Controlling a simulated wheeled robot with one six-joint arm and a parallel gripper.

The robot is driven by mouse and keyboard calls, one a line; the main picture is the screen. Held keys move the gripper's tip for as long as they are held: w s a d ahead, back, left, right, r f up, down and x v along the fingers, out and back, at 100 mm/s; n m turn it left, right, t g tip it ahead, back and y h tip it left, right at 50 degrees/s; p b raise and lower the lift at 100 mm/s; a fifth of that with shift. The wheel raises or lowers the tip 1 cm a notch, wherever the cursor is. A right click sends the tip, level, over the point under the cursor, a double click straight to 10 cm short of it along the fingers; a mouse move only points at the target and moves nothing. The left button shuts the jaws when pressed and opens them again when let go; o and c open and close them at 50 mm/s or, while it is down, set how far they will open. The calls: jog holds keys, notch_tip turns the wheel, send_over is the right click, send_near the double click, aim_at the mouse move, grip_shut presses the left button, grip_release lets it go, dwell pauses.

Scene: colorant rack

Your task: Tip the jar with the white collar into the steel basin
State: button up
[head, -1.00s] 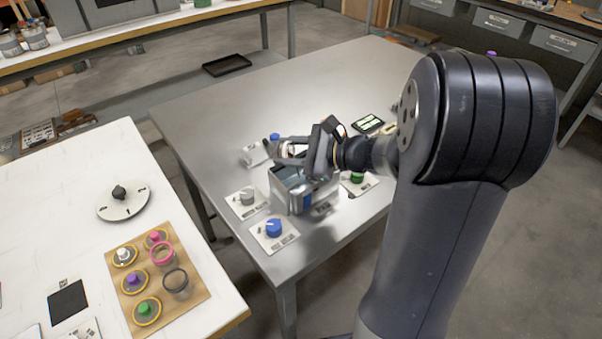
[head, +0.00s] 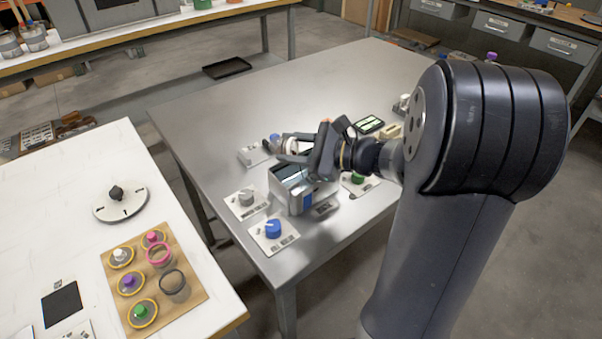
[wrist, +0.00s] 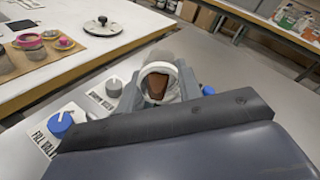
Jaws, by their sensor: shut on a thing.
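The jar with the white collar (wrist: 146,72) is clear glass with brown contents, held between my gripper's fingers. In the head view my gripper (head: 291,149) is shut on this jar, and only a bit of its pale collar (head: 291,144) shows between the fingers. The steel basin (head: 296,204) is an open-topped box on the metal table, with the gripper and jar above its far part. The fingers hide much of the jar, and I cannot tell its exact tilt.
A blue knob (head: 273,229) and a grey knob (head: 246,198) on white plates flank the basin. A green knob (head: 357,178) is to its right. A wooden board (head: 190,288) with other collared jars lies on the white table.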

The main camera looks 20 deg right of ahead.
jog(key=shift+s+d+t+y+b, duration=0.1)
jog(key=shift+t+y+b, duration=0.45)
jog(key=shift+b, duration=0.95)
jog(key=shift+r+y+b, duration=0.25)
jog(key=shift+b, duration=0.05)
